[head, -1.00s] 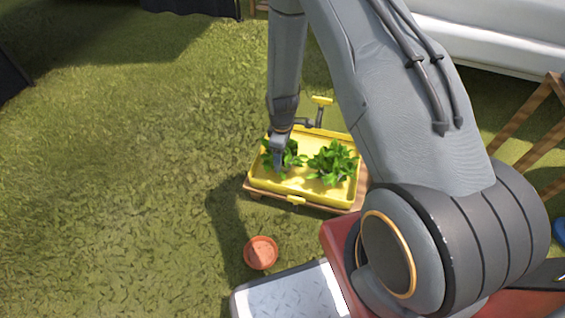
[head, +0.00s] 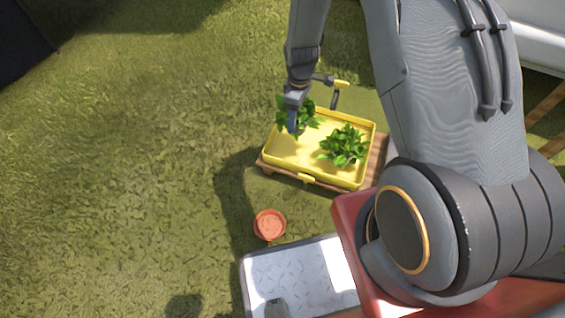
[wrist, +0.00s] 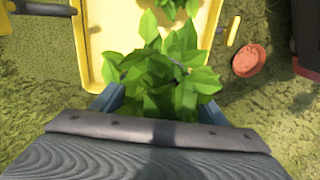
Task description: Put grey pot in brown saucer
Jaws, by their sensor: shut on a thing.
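My gripper (head: 292,122) is shut on a leafy green plant (head: 303,116) at the back left of the yellow tray. The plant's leaves fill the space between my fingers in the wrist view (wrist: 165,80). The leaves hide its pot, so I cannot see the pot's colour. In the head view the plant appears raised from the tray floor. The brown saucer (head: 270,224), reddish and round, lies on the grass in front of the tray. It also shows at the right of the wrist view (wrist: 249,61) and looks empty.
The yellow tray (head: 312,176) rests on a wooden stand (head: 378,160). A second leafy plant (head: 344,146) stands in its right part. Open grass lies left of the tray and saucer.

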